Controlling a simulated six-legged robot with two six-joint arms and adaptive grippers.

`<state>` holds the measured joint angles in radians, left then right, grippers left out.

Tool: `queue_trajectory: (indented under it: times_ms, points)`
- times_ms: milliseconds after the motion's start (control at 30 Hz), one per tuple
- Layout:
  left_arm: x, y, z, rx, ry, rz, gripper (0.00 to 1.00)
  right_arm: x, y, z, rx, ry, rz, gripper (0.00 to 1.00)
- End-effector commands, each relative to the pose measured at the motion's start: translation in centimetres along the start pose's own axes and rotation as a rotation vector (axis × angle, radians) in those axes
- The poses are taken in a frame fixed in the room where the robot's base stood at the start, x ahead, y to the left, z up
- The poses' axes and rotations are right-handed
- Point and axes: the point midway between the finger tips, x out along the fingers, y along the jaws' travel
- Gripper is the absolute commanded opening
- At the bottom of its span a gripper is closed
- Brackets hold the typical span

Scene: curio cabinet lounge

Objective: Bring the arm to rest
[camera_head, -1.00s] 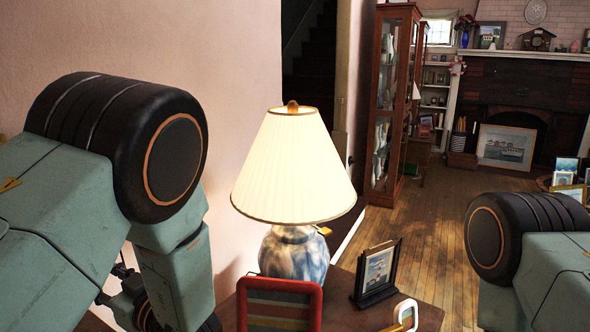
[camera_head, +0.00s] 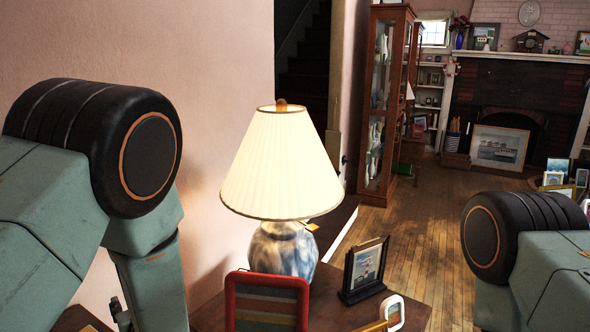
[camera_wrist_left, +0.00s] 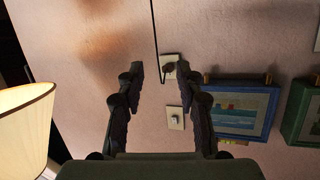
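My left arm comes in from the left in the head view, with its gripper out of that frame. In the left wrist view my left gripper (camera_wrist_left: 166,95) has its two dark fingers spread apart with nothing between them. It faces the pink wall, where a plug with a black cord sits in a wall plate (camera_wrist_left: 170,66) and a second plate (camera_wrist_left: 175,117) sits below it. My right arm shows at the lower right of the head view. Its gripper is out of frame.
A lit table lamp (camera_head: 282,165) stands on a wooden side table (camera_head: 408,310) with a red-framed picture (camera_head: 267,303), a black-framed picture (camera_head: 364,270) and a small white frame (camera_head: 392,313). The lampshade (camera_wrist_left: 22,125) is close at the left wrist view's left edge. Open wood floor (camera_head: 425,215) lies beyond.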

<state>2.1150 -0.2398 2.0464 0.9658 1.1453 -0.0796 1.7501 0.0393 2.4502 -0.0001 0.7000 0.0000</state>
Motion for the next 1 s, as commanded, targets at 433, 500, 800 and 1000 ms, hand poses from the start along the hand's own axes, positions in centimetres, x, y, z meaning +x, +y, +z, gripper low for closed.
queue_trajectory:
  times_ms: [433, 500, 800, 1000]
  points:
    - [-11.2, -5.0, 23.3, 0.413, -0.745, 0.422, 0.36, 1.2, 0.0, 0.0, 0.001, 0.0, 0.0, 0.4]
    - [-14.2, -6.8, 26.2, 0.463, -0.864, 0.472, 0.36, 1.4, 0.0, 0.0, 0.001, 0.0, 0.0, 0.4]
    - [-22.8, -13.3, 32.8, 0.53, -1.173, 0.54, 0.36, 2.3, 0.0, 0.0, 0.001, 0.0, 0.0, 0.4]
    - [-23.2, -13.9, 33.4, 0.53, -1.193, 0.53, 0.36, 2.4, 0.0, 0.0, 0.001, 0.0, 0.0, 0.4]
